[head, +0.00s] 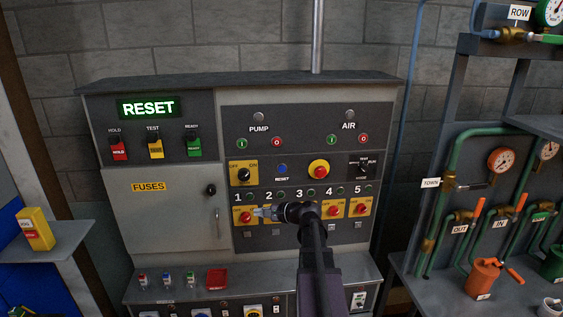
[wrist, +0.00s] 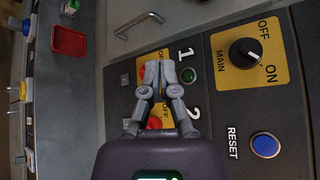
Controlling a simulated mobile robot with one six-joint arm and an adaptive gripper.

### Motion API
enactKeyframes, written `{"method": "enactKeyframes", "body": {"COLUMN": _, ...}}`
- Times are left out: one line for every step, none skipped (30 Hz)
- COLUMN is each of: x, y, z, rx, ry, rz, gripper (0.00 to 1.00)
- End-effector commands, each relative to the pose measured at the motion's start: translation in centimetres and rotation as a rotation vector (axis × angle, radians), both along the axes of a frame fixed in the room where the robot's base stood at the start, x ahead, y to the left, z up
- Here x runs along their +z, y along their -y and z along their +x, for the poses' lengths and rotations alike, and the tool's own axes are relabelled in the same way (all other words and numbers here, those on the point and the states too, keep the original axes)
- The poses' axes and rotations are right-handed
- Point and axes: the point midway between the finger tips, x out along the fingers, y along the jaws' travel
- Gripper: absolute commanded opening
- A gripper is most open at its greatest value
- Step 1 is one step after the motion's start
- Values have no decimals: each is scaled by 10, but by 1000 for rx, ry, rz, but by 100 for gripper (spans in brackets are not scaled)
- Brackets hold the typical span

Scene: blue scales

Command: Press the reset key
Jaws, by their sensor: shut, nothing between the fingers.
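The reset key is a round blue button labelled RESET (head: 282,168), on the dark control panel between the yellow MAIN switch plate (head: 235,181) and a red mushroom button (head: 319,168). In the wrist view the blue button (wrist: 265,145) is at the lower right, its label beside it. My gripper (head: 257,212) is shut and empty in front of the panel, below and to the left of the blue button in the head view. In the wrist view my gripper (wrist: 158,66) covers part of the yellow switch plates under numbers 1 and 2. Whether the fingertips touch the panel cannot be told.
A lit RESET sign (head: 148,108) is at the cabinet's upper left, above HOLD, TEST and READY switches. The FUSES door (head: 165,215) has a protruding handle. A shelf below holds small buttons and a red tray (head: 217,279). Pipes and gauges stand at right.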

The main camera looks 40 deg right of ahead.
Motion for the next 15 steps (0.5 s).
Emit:
{"method": "enactKeyframes", "body": {"x": 20, "y": 23, "z": -2, "rx": -49, "ry": 24, "rz": 50, "gripper": 0}}
{"method": "enactKeyframes", "body": {"x": 27, "y": 33, "z": -3, "rx": -73, "ry": 36, "rz": 79, "gripper": 0}}
{"method": "enactKeyframes", "body": {"x": 36, "y": 46, "z": -5, "rx": -105, "ry": 54, "rz": 115, "gripper": 0}}
{"method": "enactKeyframes", "body": {"x": 42, "y": 55, "z": -7, "rx": -124, "ry": 66, "rz": 140, "gripper": 0}}
{"method": "enactKeyframes", "body": {"x": 47, "y": 63, "z": -9, "rx": -143, "ry": 77, "rz": 164, "gripper": 0}}
{"method": "enactKeyframes", "body": {"x": 54, "y": 73, "z": -11, "rx": -165, "ry": 91, "rz": 191, "gripper": 0}}
{"method": "enactKeyframes", "body": {"x": 58, "y": 80, "z": -13, "rx": -180, "ry": 100, "rz": 209, "gripper": 0}}
{"method": "enactKeyframes", "body": {"x": 62, "y": 85, "z": -14, "rx": -193, "ry": 108, "rz": 225, "gripper": 0}}
{"method": "enactKeyframes", "body": {"x": 65, "y": 92, "z": -16, "rx": -207, "ry": 117, "rz": 243, "gripper": 0}}
{"method": "enactKeyframes", "body": {"x": 68, "y": 95, "z": -17, "rx": -215, "ry": 123, "rz": 254, "gripper": 0}}
{"method": "enactKeyframes", "body": {"x": 70, "y": 99, "z": -18, "rx": -222, "ry": 129, "rz": 264, "gripper": 0}}
{"method": "enactKeyframes", "body": {"x": 72, "y": 102, "z": -19, "rx": -229, "ry": 132, "rz": 273, "gripper": 0}}
{"method": "enactKeyframes", "body": {"x": 73, "y": 104, "z": -20, "rx": -234, "ry": 136, "rz": 279, "gripper": 0}}
{"method": "enactKeyframes", "body": {"x": 73, "y": 105, "z": -20, "rx": -236, "ry": 138, "rz": 284, "gripper": 0}}
{"method": "enactKeyframes", "body": {"x": 74, "y": 106, "z": -21, "rx": -238, "ry": 140, "rz": 288, "gripper": 0}}
